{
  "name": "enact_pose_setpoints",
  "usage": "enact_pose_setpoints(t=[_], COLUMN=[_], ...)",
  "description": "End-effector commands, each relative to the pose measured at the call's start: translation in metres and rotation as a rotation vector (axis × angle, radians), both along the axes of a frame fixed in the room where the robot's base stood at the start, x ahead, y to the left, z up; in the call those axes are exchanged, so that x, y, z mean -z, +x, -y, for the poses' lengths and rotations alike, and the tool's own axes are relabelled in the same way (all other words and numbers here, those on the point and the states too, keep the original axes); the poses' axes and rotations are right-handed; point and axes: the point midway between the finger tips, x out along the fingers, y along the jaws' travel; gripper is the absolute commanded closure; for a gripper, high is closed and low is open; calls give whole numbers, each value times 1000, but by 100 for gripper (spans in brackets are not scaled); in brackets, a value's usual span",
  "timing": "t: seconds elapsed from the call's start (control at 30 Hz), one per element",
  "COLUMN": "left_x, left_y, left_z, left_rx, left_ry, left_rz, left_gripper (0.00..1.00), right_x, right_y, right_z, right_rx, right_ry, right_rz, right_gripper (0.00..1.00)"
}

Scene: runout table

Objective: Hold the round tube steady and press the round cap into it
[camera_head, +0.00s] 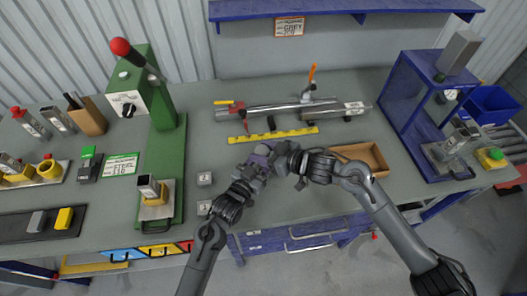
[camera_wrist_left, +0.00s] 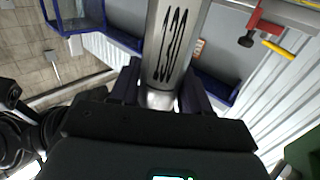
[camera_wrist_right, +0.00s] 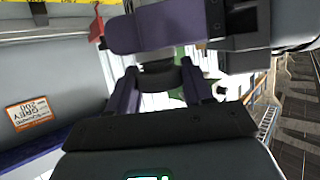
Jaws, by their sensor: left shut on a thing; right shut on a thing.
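In the left wrist view my left gripper (camera_wrist_left: 158,92) is shut on a round metal tube (camera_wrist_left: 168,45) marked 130, which runs up out of the picture. In the head view I cannot make that tube out behind the grippers. My right gripper (camera_wrist_right: 158,80) is shut on a dark round piece that looks like the round cap (camera_wrist_right: 155,76), largely hidden by the fingers. In the head view the left gripper (camera_head: 260,156) and right gripper (camera_head: 277,150) meet closely above the table. Whether cap and tube touch is hidden.
Behind the grippers are a yellow ruler (camera_head: 273,134) and a clamped metal bar fixture (camera_head: 270,110). A wooden tray (camera_head: 375,158) lies to the right. A green press (camera_head: 172,150) stands left and a blue frame (camera_head: 408,112) right. Grey blocks (camera_head: 204,179) sit near the left arm.

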Motion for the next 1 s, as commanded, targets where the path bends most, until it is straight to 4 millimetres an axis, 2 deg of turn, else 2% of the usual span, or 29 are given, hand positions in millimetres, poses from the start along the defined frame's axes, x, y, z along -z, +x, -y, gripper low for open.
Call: enact_pose_setpoints(t=[0.03, 0.23, 1.0], left_x=[3, 5, 4], left_y=[0, 0, 0], left_z=[-1, -1, -1], left_rx=[-1, -2, -2], left_ry=[3, 4, 3], left_rz=[-7, -11, -7], left_gripper=[86, 86, 86], right_x=[-6, -9, -7], right_y=[0, 1, -1], right_z=[-1, -2, 1], right_rx=[-2, -3, -25], right_ry=[6, 10, 14], right_rz=[7, 11, 1], right_gripper=[83, 84, 84])
